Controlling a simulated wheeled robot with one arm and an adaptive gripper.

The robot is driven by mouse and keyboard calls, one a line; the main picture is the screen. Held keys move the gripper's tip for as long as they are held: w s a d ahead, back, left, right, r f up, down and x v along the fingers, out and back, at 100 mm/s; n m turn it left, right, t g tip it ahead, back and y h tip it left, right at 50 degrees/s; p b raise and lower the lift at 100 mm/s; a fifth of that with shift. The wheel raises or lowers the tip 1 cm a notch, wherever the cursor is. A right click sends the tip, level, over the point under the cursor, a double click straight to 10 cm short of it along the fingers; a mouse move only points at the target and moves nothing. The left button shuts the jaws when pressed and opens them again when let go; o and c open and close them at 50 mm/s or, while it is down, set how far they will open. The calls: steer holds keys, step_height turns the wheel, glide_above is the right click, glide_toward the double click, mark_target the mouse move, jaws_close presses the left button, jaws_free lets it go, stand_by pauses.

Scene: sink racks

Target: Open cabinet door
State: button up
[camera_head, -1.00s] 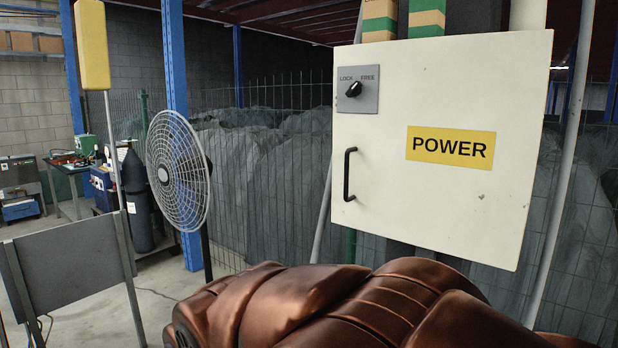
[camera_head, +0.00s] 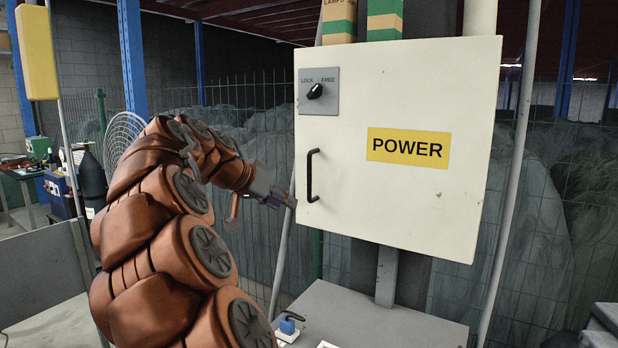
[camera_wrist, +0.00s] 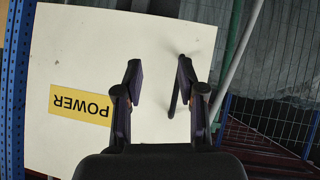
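The white cabinet door (camera_head: 400,215) with its yellow POWER label (camera_head: 408,148) looks closed. Its black bar handle (camera_head: 310,176) is upright near the left edge. Above it, a grey plate labelled LOCK and FREE carries a black knob (camera_head: 315,91), which points up and right, toward FREE. My gripper (camera_head: 285,200) is just left of the handle in the head view. In the wrist view, my gripper (camera_wrist: 160,80) is open, with the door (camera_wrist: 85,125) upside down ahead. The dark handle (camera_wrist: 174,95) shows between the fingers, closer to the right one; I cannot tell any contact.
A grey surface (camera_head: 370,322) with a blue-handled item (camera_head: 288,326) lies below the cabinet. A wire fence (camera_head: 250,140) stands behind, and a grey pole (camera_head: 515,180) is right of the cabinet. A fan (camera_head: 118,135) is partly hidden behind my arm.

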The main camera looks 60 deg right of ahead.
mark_target(308, 177)
steer(key=w+d+m+h+p, duration=0.1)
steer(key=d, duration=0.4)
steer(key=w+d+r+m+h+p, duration=0.1)
steer(key=d, duration=0.5)
steer(key=w+d+m+p, duration=0.1)
steer(key=d, duration=0.4)
steer(key=shift+w+d+r+g+h, duration=0.25)
steer(key=shift+w+d+g+h, duration=0.05)
steer(key=shift+w+h, duration=0.1)
steer(key=shift+d+f, duration=0.3)
steer(key=shift+d, duration=0.1)
jaws_close()
